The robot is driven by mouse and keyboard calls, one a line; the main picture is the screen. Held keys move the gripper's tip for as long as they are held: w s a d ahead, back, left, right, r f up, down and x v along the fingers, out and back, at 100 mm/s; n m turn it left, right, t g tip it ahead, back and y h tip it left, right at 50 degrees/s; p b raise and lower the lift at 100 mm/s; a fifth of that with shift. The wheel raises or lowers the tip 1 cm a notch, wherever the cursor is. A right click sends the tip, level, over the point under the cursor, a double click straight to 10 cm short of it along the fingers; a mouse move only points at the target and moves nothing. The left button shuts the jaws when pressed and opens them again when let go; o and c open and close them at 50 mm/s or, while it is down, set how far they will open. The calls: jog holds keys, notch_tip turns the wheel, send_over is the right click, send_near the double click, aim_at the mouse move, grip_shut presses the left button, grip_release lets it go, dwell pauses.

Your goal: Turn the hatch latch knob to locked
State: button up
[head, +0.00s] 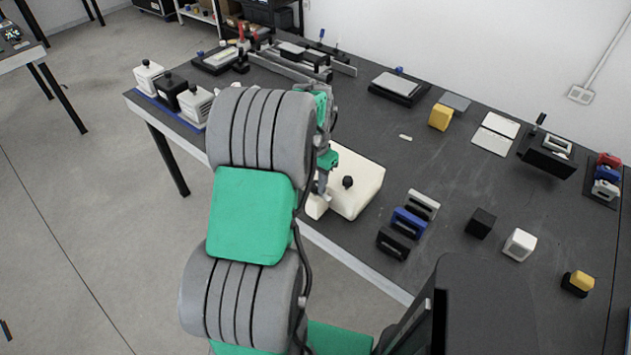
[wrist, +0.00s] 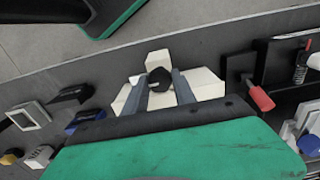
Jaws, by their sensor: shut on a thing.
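A cream-white box-shaped chassis (head: 362,205) sits at the table's near edge in the head view. A black knob (head: 347,181) stands on its top. A small white block (head: 316,207) is at its front left corner. My gripper (head: 320,190) is at the chassis's left side, partly hidden by my arm. In the wrist view my gripper (wrist: 160,82) has its fingers on both sides of a dark round knob (wrist: 160,76), with white chassis surfaces (wrist: 207,84) around it. The fingers are shut on this knob. Its exact turn angle is too small to read.
Black, blue and white handled blocks (head: 408,221) stand right of the chassis. A black cube (head: 481,222) and a white cube (head: 520,244) lie further right. White and black boxes (head: 172,95) stand at the far left edge. The table middle is mostly clear.

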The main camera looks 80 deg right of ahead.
grip_shut()
dwell(0.3)
jog(key=n+b, duration=0.1)
jog(key=n, duration=0.2)
jog(key=shift+n, duration=0.4)
jog(key=n, duration=0.3)
jog(key=shift+n+b, duration=0.35)
jog(key=shift+n, duration=0.05)
jog(key=n, duration=0.5)
jog(key=shift+b, duration=0.4)
jog(key=n, duration=0.5)
jog(key=shift+n, duration=0.3)
jog(key=o, duration=0.7)
grip_release()
jog(key=shift+c, duration=0.2)
